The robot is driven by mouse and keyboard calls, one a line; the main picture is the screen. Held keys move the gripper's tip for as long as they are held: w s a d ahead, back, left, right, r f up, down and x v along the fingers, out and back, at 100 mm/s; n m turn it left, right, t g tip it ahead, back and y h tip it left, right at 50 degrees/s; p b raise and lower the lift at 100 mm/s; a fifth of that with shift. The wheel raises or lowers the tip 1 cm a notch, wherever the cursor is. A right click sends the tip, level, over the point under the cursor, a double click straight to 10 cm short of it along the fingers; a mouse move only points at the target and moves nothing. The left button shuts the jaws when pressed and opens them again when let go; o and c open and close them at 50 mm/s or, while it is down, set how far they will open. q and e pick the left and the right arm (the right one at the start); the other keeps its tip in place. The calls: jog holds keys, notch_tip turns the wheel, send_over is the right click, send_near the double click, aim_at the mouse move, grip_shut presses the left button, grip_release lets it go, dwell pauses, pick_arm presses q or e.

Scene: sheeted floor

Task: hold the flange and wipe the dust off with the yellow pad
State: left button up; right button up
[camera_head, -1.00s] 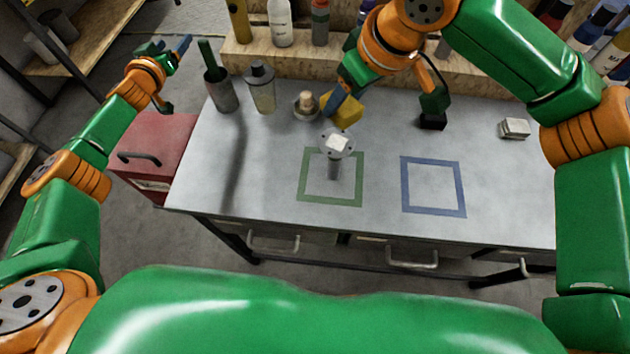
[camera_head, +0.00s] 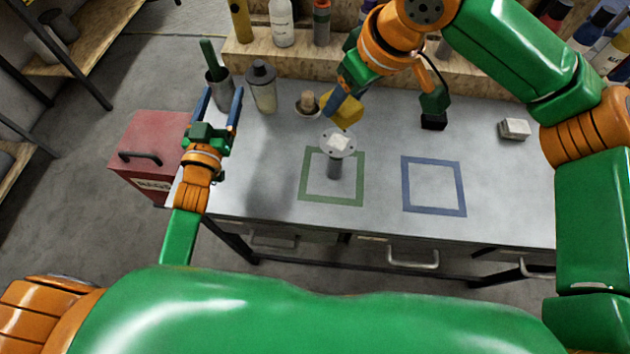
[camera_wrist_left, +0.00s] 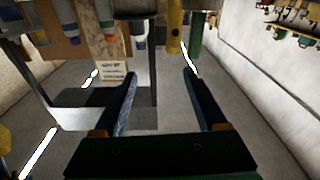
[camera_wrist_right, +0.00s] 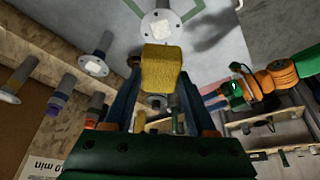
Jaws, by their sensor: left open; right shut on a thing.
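The flange (camera_head: 337,146) is a grey disc with holes on an upright stem, standing in the green outlined square. A whitish patch lies on its top; the right wrist view also shows the flange (camera_wrist_right: 161,30). My right gripper (camera_head: 338,104) is shut on the yellow pad (camera_head: 347,111) and holds it behind the flange, apart from it. The pad fills the space between the fingers in the right wrist view (camera_wrist_right: 161,70). My left gripper (camera_head: 222,96) is open and empty above the table's left edge, well left of the flange.
On the table (camera_head: 270,175), a brush in a grey cup (camera_head: 221,92), a grey bottle (camera_head: 262,88) and a small bowl with a wooden-handled item (camera_head: 307,104) stand at back left. A blue outlined square (camera_head: 433,187) is empty.

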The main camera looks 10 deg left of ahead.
pick_arm(q)
jog(key=s+d+f+m+g+h, duration=0.1)
jog(key=s+d+f+m+h, duration=0.15)
jog(key=d, duration=0.35)
jog(key=s+d+f+m+h, duration=0.1)
jog(key=s+d+f+h, duration=0.1)
jog(key=s+d+f, duration=0.3)
jog(key=m+g+h, duration=0.1)
jog(key=m+h, duration=0.1)
jog(key=h, duration=0.1)
send_near(343, 141)
notch_tip(343, 141, down, 3)
jog(key=x, duration=1.1)
jog(key=shift+w+a+f, duration=0.2)
jog(key=shift+w+a, duration=0.1)
jog(key=shift+w, duration=0.05)
jog(key=shift+w+d, duration=0.2)
jog(key=shift+w, duration=0.3)
grip_shut()
